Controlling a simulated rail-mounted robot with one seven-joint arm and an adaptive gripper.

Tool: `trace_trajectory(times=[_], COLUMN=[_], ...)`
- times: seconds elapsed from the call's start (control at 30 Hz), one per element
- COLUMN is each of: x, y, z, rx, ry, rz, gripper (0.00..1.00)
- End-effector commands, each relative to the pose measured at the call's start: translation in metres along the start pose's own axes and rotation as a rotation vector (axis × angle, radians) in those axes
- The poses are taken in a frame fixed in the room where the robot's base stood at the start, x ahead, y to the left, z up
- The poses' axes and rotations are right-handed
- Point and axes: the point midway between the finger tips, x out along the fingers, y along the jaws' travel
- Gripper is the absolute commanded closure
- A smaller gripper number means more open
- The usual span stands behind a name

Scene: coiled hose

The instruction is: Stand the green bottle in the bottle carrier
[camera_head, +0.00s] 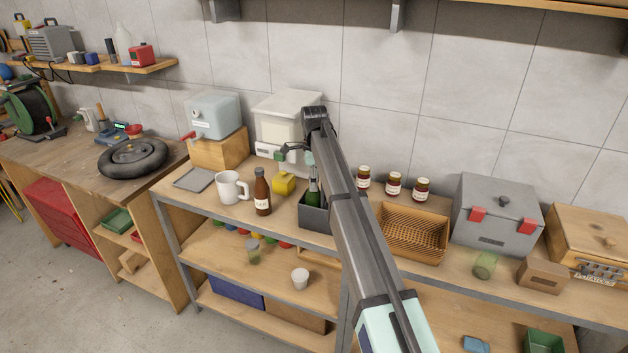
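The green bottle (312,191) stands upright in the dark grey bottle carrier (316,218) on the bench top, its lower part hidden by the carrier's wall. My gripper (295,157) is above and slightly left of the bottle's neck in the picture, with its greenish fingertips spread apart. It looks open and empty, and the bottle's top shows just below the right fingertip. My arm passes in front of the carrier's right side and hides part of it.
A brown bottle (262,192), white mug (231,187) and yellow object (284,183) stand left of the carrier. A white container (285,118) is behind my gripper. A wicker basket (411,231) and several jars (393,184) are to the right.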

Motion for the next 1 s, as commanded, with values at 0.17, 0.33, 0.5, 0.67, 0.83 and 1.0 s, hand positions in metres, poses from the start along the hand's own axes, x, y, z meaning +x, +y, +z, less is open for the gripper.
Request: trace_trajectory(times=[0.17,0.33,0.5,0.67,0.83,1.0], x=[-0.002,-0.015,-0.045,-0.077,-0.104,-0.119], y=[0.000,-0.001,-0.002,-0.002,-0.002,-0.001], z=[0.000,0.000,0.001,0.001,0.001,0.000], rx=[0.000,0.000,0.000,0.000,0.000,0.000], ry=[0.000,0.000,-0.001,-0.001,0.000,0.000], rz=[0.000,-0.002,-0.003,-0.002,-0.001,0.000], gripper=[0.42,0.42,0.42,0.42,0.42,0.42])
